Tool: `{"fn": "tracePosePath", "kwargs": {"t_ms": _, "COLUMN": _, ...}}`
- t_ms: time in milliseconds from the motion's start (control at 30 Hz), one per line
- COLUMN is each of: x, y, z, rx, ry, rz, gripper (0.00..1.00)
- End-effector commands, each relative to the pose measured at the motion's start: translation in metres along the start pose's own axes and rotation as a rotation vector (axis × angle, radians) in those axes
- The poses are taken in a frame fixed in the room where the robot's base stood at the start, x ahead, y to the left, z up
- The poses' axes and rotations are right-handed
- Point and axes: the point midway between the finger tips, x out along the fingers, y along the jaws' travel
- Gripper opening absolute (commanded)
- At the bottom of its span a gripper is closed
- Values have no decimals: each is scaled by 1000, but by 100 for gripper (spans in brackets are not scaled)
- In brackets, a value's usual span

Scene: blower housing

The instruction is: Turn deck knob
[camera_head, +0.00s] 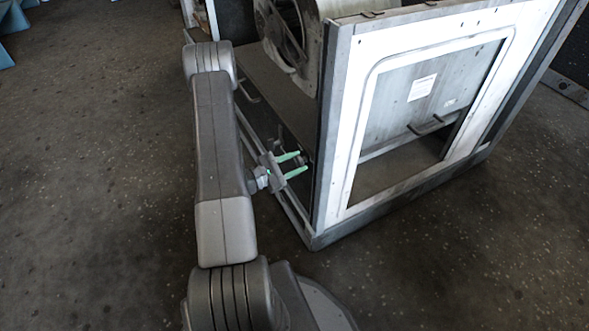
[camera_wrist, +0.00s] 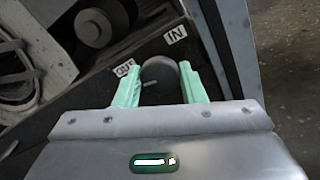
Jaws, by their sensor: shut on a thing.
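The deck knob (camera_wrist: 160,73) is a dark round knob on a dark deck panel, seen in the wrist view between two small white labels. The left label reads "OUT" (camera_wrist: 126,68) and the right one "IN" (camera_wrist: 175,35). My gripper (camera_wrist: 160,88) has its two pale green fingers on either side of the knob, shut on it. In the head view my gripper (camera_head: 294,164) reaches into the open left side of the blower housing (camera_head: 337,130), low down. The knob itself is hard to make out there.
The housing's white front frame (camera_head: 360,110) and its corner post stand close to the right of my gripper. A round blower drum (camera_head: 290,35) sits above and behind. The floor (camera_head: 110,150) to the left is clear.

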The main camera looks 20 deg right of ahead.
Motion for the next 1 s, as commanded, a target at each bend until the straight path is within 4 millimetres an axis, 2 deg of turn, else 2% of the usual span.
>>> {"fn": "tracePosePath", "kwargs": {"t_ms": 33, "x": 0, "y": -2, "z": -4, "rx": 45, "ry": -1, "rz": 0, "gripper": 14}}
{"fn": "tracePosePath", "kwargs": {"t_ms": 500, "x": 0, "y": -2, "z": -3, "rx": 404, "ry": -1, "rz": 0, "gripper": 14}}
{"fn": "tracePosePath", "kwargs": {"t_ms": 1000, "x": 0, "y": -1, "z": 0, "rx": 522, "ry": 0, "rz": -1, "gripper": 14}}
